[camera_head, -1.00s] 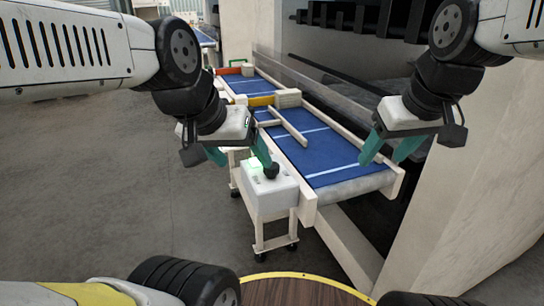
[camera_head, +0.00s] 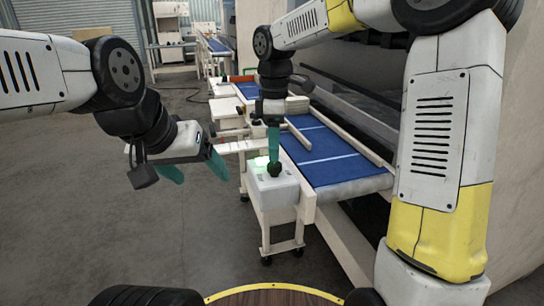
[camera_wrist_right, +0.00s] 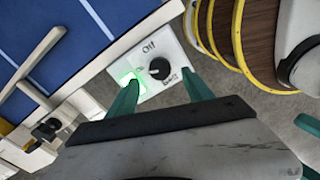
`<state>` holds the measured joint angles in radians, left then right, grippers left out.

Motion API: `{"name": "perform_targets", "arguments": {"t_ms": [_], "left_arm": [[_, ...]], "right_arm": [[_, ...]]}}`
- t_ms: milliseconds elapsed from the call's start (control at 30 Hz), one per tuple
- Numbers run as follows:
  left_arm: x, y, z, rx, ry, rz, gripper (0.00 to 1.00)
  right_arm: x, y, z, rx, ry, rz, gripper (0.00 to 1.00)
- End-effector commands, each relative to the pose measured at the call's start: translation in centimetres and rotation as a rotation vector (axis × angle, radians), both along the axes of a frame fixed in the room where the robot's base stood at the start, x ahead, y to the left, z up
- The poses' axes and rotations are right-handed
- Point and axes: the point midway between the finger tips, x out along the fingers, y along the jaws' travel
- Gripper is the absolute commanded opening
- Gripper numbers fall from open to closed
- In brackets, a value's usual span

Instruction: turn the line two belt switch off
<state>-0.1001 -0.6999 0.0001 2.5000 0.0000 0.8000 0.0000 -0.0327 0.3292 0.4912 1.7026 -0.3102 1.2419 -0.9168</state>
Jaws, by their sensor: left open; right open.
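A white switch box (camera_head: 285,192) stands at the near left corner of the blue belt (camera_head: 320,150), with a black rotary knob (camera_head: 274,170) and a lit green light (camera_head: 261,161) on top. The right wrist view also shows the knob (camera_wrist_right: 159,68), an "Off" label above it and a second label, hard to read, below. My right gripper (camera_head: 273,148) points down just above the knob. In the wrist view its open green fingers (camera_wrist_right: 160,92) are spread to either side of the knob; contact is not visible. My left gripper (camera_head: 194,168) is open and empty, left of the box.
Belt side rails (camera_head: 350,140) run back along the conveyor beside a large machine (camera_head: 375,75) at right. Another belt line (camera_head: 215,45) stands at the back. The grey floor (camera_head: 130,235) at left is clear.

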Motion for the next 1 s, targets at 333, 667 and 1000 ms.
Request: {"name": "perform_targets", "arguments": {"t_ms": [333, 667, 1000], "left_arm": [[0.0, 0.0, 0.0, 0.0, 0.0, 0.0, 0.76], [0.0, 0.0, 0.0, 0.0, 0.0, 0.0, 0.76], [0.0, 0.0, 0.0, 0.0, 0.0, 0.0, 0.76]], "right_arm": [[0.0, 0.0, -4.5, -0.001, 0.001, -0.002, 0.6], [0.0, 0.0, -4.9, 0.0, 0.0, -0.003, 0.58], [0.0, 0.0, -4.8, 0.0, -0.001, -0.003, 0.0]]}}
